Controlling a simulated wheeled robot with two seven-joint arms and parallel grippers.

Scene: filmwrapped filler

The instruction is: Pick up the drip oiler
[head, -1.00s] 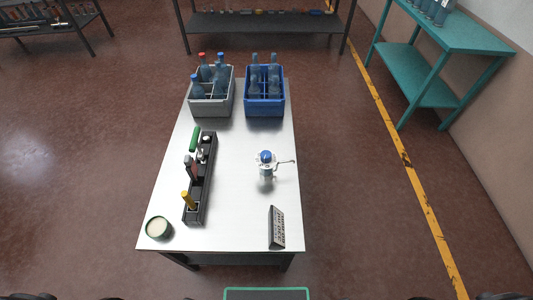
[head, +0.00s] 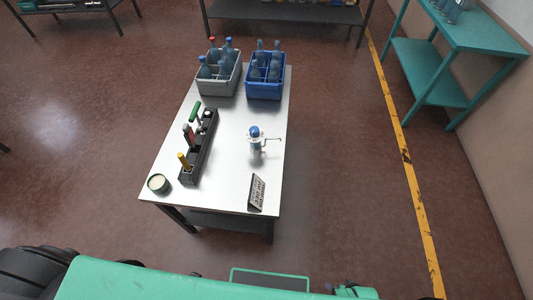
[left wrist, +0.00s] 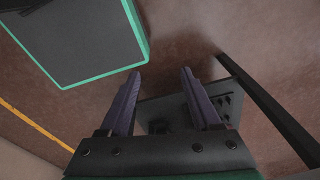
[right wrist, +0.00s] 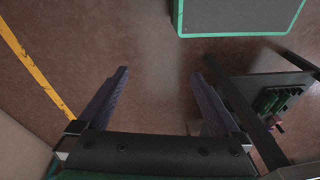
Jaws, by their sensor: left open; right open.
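The drip oiler (head: 256,146), a small pale body with a blue cap and a thin arm sticking out to the right, stands upright on the right half of the steel table (head: 228,150). My left gripper (left wrist: 160,73) shows in the left wrist view, open and empty above the floor. My right gripper (right wrist: 159,73) shows in the right wrist view, also open and empty above the floor. Both are away from the oiler, which neither wrist view shows. Neither gripper's fingers can be made out in the head view.
A black tool holder (head: 196,155) with several upright tools stands left of the oiler. A small sign (head: 257,193) and a round tin (head: 158,183) are near the front edge. A grey crate (head: 216,84) and a blue crate (head: 264,88) hold bottles at the back.

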